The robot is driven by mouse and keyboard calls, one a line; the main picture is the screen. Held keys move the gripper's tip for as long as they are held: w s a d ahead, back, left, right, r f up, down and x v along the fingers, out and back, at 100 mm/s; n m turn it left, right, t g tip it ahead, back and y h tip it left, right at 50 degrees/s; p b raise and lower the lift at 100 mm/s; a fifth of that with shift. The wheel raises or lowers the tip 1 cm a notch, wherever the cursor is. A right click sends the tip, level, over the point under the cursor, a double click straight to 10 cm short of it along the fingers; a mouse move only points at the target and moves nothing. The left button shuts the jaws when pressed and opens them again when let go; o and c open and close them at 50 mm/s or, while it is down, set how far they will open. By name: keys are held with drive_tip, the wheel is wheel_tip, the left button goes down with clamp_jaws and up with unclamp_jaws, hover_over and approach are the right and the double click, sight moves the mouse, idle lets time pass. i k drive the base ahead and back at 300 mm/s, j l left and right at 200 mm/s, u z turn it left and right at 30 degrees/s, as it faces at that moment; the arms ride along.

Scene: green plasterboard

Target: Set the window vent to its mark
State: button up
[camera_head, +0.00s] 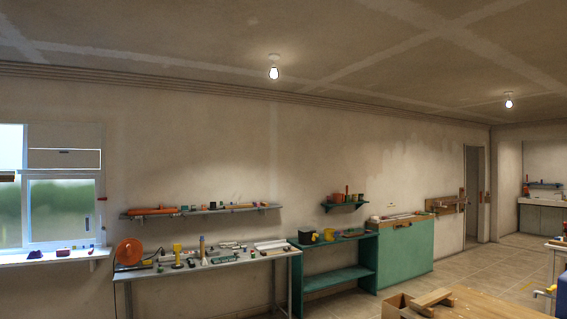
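The window (52,190) is on the wall at the far left of the head view, cut by the picture's left edge. A small red item (102,199) is at the window's right edge. My gripper is not in view.
Small objects stand on the window sill (40,259). A workbench (215,259) with an orange reel (129,252) and tools stands right of the window, below a wall shelf (200,211). Green furniture and a wooden table (480,303) are further right. Tiled floor (500,262) shows between.

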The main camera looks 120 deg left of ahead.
sight(72, 158)
drive_tip(key=u, duration=5.35)
drive_tip(key=i, duration=4.3)
drive_tip(key=i+z, duration=0.1)
drive_tip(key=i, duration=2.1)
